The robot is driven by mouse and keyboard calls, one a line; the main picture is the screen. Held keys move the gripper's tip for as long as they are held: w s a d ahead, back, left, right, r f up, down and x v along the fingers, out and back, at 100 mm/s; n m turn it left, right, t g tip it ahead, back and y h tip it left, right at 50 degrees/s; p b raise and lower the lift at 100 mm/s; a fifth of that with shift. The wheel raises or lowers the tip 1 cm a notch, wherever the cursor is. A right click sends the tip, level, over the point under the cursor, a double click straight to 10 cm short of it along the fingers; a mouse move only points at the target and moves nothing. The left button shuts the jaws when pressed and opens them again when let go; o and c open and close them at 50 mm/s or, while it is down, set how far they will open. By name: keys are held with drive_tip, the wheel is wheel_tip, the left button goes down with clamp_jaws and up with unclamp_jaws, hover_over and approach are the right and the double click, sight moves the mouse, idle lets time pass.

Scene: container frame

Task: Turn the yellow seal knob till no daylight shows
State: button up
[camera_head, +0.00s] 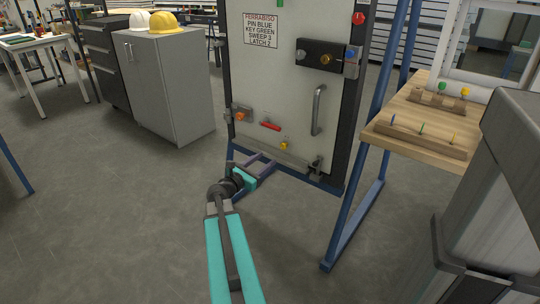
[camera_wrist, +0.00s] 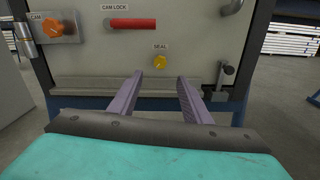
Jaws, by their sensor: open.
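The yellow seal knob (camera_head: 284,146) sits low on the pale door panel (camera_head: 290,90), just above the bottom sweep strip (camera_head: 270,149). In the wrist view the yellow knob (camera_wrist: 160,62) shows under a small "SEAL" label, ahead of the gap between my fingers. My gripper (camera_head: 262,165) is open and empty, in front of the door's lower edge and apart from the knob. Its two fingers (camera_wrist: 160,84) point toward the door. I cannot tell whether daylight shows under the strip.
A red cam lock handle (camera_wrist: 132,25) and an orange cam knob (camera_wrist: 52,27) are up left of the knob. A small latch bolt (camera_wrist: 225,76) is at right. A wooden shelf (camera_head: 425,125) with colored pins stands right, beside a blue frame post (camera_head: 364,150). Open floor lies left.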

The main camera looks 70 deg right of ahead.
drive_tip(key=shift+v, duration=1.1)
